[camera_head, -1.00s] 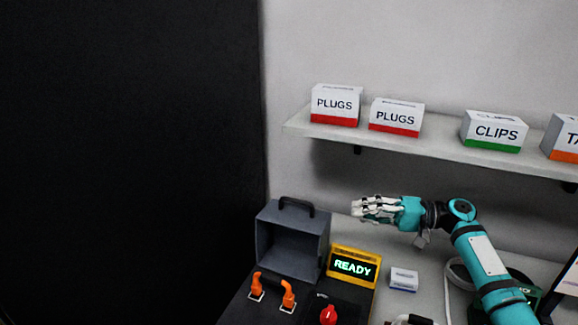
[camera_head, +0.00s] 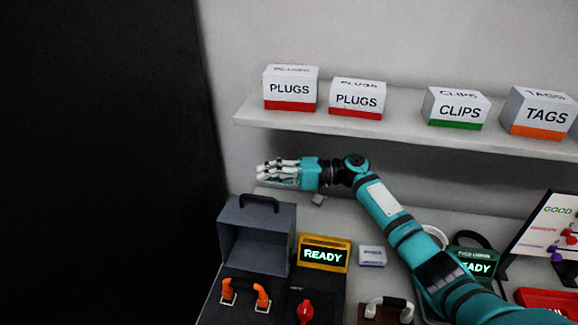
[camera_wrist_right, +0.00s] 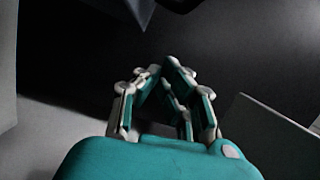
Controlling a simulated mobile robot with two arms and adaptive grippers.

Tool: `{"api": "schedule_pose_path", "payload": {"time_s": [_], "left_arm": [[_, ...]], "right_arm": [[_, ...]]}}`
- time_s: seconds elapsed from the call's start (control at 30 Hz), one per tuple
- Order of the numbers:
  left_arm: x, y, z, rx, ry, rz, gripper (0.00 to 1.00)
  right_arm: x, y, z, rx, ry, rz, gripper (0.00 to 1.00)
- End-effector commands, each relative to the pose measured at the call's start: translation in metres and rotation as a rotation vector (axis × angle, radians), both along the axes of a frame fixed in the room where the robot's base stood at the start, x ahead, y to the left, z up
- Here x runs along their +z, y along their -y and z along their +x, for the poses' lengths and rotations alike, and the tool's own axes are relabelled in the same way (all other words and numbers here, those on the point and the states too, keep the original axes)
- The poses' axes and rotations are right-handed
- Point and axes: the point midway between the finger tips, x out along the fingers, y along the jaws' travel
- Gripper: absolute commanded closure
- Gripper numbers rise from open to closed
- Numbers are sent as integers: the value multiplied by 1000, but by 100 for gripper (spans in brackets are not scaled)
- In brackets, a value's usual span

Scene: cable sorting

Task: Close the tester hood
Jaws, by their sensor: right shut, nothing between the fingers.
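The tester hood (camera_head: 228,220) is a grey box-shaped cover with a black handle (camera_head: 258,199) on top. It stands raised at the back of the dark tester in the head view, its hollow inside facing front. My right gripper (camera_head: 264,173) is shut and empty, its fingers pointing left. In the picture it is just above the hood's handle and appears apart from it; the exact depth is hard to tell. The right wrist view shows the closed fingers (camera_wrist_right: 162,72) over dark and grey surfaces. My left gripper is not in view.
Orange handles (camera_head: 246,294), a red knob (camera_head: 305,311) and a yellow READY display (camera_head: 324,253) are at the tester. A small white box (camera_head: 372,256) stands to the right. Above is a shelf (camera_head: 400,127) with labelled boxes. A sorting board (camera_head: 545,235) is far right.

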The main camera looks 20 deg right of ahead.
Motion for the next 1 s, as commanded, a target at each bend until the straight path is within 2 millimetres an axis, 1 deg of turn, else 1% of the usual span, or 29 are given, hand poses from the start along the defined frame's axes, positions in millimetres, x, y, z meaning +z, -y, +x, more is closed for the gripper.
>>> {"api": "schedule_pose_path", "payload": {"time_s": [0.03, 0.1, 0.2, 0.33, 0.53, 0.77, 1.0], "left_arm": [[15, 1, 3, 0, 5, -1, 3], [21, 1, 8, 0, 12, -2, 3], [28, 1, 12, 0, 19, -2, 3], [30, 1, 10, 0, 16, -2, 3], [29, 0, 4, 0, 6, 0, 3], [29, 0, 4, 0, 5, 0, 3], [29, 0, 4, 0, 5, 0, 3]], "right_arm": [[4, -4, -10, 3, -3, -2, 100], [2, -9, -19, 3, -3, -2, 100], [0, -15, -27, 2, -2, -2, 100], [-3, -19, -33, 1, 0, -1, 100], [-4, -19, -34, 0, 1, 0, 100], [-3, -20, -34, 1, 4, -3, 100], [1, -25, -42, 3, 42, -30, 100]]}}
